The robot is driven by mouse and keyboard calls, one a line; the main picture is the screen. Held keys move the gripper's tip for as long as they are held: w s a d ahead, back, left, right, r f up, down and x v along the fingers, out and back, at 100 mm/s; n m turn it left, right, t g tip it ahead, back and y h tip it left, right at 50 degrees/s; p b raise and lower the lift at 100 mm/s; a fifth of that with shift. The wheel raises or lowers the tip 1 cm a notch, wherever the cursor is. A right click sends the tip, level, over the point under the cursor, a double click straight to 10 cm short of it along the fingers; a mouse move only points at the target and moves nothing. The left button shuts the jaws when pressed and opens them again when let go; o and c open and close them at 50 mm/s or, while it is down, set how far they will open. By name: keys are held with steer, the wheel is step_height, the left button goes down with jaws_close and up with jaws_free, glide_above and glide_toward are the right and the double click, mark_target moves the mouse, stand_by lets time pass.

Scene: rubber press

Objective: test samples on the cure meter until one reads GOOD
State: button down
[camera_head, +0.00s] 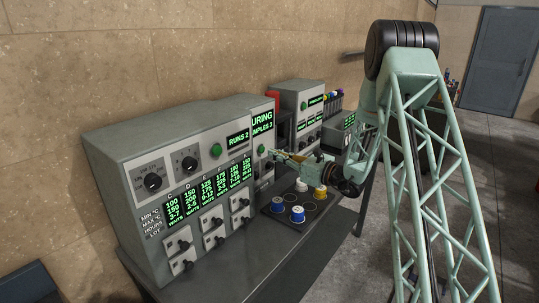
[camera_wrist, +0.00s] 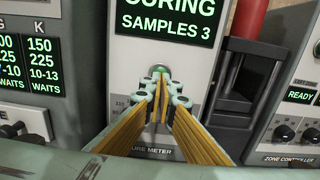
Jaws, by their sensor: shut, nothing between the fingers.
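The cure meter (camera_wrist: 120,70) is a grey panel with a lit display that reads CURING, SAMPLES 3, with the top word partly cut off. It also shows in the head view (camera_head: 258,106). My gripper (camera_wrist: 161,95) is shut and empty, its tips just below and over a green button (camera_wrist: 160,71) on the meter's front. I cannot tell whether they touch it. A dark tray (camera_head: 269,213) on the bench holds samples: a blue one (camera_head: 298,215), another blue one (camera_head: 278,204), a yellow one (camera_head: 320,192) and a white one (camera_head: 301,185).
A large control console (camera_head: 165,160) with green displays, one reading RUNS 2, stands left of the meter. A red-topped press (camera_head: 273,101) and a zone controller (camera_head: 300,100) stand to the right. The bench's front left (camera_head: 225,270) is clear.

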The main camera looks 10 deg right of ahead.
steer(key=v, duration=0.9)
steer(key=shift+s, duration=0.25)
steer(key=shift+d, duration=0.15)
steer(key=s+a+r+n+g+y, duration=0.2)
steer(key=s+a+r+n+g, duration=0.25)
steer(key=a, duration=0.45)
steer(key=s+a+r+n+g, duration=0.3)
steer(key=s+a+r, duration=0.15)
steer(key=s, duration=0.35)
steer(key=s+a+r+n+g+h, duration=0.1)
steer(key=s+a+r+n+g, duration=0.2)
steer(key=s+a, duration=0.45)
steer(key=s+a+r+n+g, duration=0.2)
steer(key=s+a+r+n, duration=0.2)
steer(key=s, duration=0.6)
steer(key=s+n+g+h, duration=0.2)
steer(key=s+n+h, duration=0.4)
steer(key=s, duration=1.1)
steer(key=s+d+r+n+t+h, duration=0.2)
steer(key=s+d+n+t+h, duration=0.2)
steer(key=s+d, duration=0.9)
steer(key=shift+s+d+n+h, duration=0.4)
steer(key=shift+n+h, duration=0.6)
steer(key=shift+n, duration=0.95)
